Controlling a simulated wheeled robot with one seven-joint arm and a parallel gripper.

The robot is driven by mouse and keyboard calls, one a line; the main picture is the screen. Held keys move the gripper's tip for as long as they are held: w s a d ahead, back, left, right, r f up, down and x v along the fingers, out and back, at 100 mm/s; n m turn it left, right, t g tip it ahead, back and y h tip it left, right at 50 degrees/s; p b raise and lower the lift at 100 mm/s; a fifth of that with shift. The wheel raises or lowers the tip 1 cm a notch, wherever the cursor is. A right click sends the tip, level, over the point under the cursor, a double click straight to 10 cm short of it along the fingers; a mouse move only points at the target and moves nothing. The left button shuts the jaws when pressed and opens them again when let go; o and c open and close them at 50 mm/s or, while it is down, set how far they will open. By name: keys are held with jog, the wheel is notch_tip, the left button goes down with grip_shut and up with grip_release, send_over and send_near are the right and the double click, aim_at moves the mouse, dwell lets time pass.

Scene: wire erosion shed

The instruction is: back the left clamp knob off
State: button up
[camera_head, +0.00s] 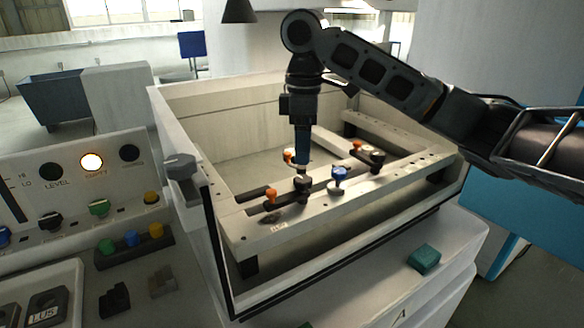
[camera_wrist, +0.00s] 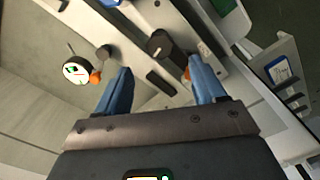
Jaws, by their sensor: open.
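The left clamp has a black knob (camera_head: 303,184) and an orange-topped piece (camera_head: 271,194) on the tank's front rail (camera_head: 285,232). The right clamp has a black knob (camera_head: 376,157) and an orange piece (camera_head: 356,146). My gripper (camera_head: 302,165) points down just above and behind the left knob. In the wrist view my blue fingers (camera_wrist: 160,65) are spread with nothing between them. A black knob (camera_wrist: 158,42), apparently the left clamp's, shows just beyond the fingertips. An orange piece (camera_wrist: 187,73) is partly hidden by the right finger. I cannot tell whether any finger touches.
A blue-topped knob (camera_head: 339,175) stands on the rail between the clamps. A round white dial (camera_wrist: 75,70) with an orange part lies near the left finger. Tank walls (camera_head: 205,250) surround the rails. A teal block (camera_head: 424,258) sits on the ledge in front.

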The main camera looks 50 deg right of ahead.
aim_at(303, 179)
jog(key=shift+f+p, duration=0.35)
jog(key=shift+f, duration=3.25)
jog(key=c, duration=1.1)
jog(key=shift+o, duration=0.2)
jog(key=n, duration=0.6)
jog(key=shift+n+b, duration=0.3)
jog(key=shift+b, duration=0.1)
jog(key=n, duration=0.5)
jog(key=shift+s+n, duration=0.1)
jog(key=shift+n, duration=0.2)
